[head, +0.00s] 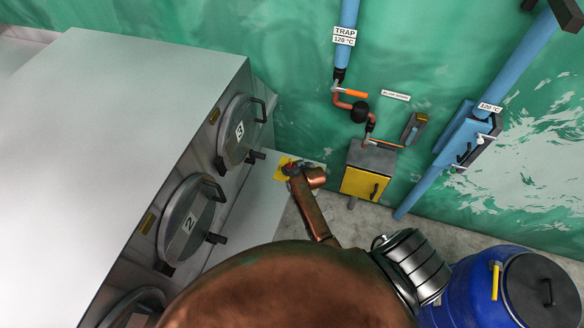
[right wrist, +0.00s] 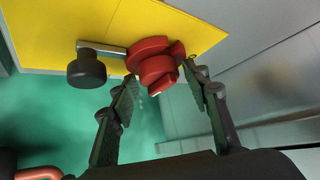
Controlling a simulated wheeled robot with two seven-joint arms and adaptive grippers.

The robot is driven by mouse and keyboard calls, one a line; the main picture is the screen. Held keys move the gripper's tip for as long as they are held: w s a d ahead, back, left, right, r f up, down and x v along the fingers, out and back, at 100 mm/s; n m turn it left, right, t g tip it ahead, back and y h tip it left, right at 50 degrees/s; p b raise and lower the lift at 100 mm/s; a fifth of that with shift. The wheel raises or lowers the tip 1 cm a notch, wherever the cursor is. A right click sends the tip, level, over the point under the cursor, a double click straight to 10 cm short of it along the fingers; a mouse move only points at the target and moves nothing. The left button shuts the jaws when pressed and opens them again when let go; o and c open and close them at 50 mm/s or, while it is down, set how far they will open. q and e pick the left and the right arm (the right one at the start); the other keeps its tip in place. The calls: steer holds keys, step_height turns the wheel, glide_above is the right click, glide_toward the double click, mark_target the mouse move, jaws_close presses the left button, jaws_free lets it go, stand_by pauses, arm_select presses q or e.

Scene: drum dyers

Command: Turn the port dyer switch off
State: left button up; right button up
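In the right wrist view a red rotary switch (right wrist: 155,62) sits on a yellow plate (right wrist: 40,30). A metal lever with a black knob (right wrist: 87,69) stands out beside it on the left. My right gripper (right wrist: 162,84) is open, with one finger on each side of the switch handle; I cannot tell whether either finger touches it. In the head view my right gripper (head: 292,167) is at the yellow plate (head: 281,174) beyond the dyers and hides most of the switch. My left gripper is not in view.
Grey dyers with round doors marked 2 (head: 188,222) and 3 (head: 240,130) stand on the left. A yellow-fronted box (head: 362,183) and blue pipes (head: 520,65) are on the green wall.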

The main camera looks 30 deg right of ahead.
steer(key=c, duration=0.9)
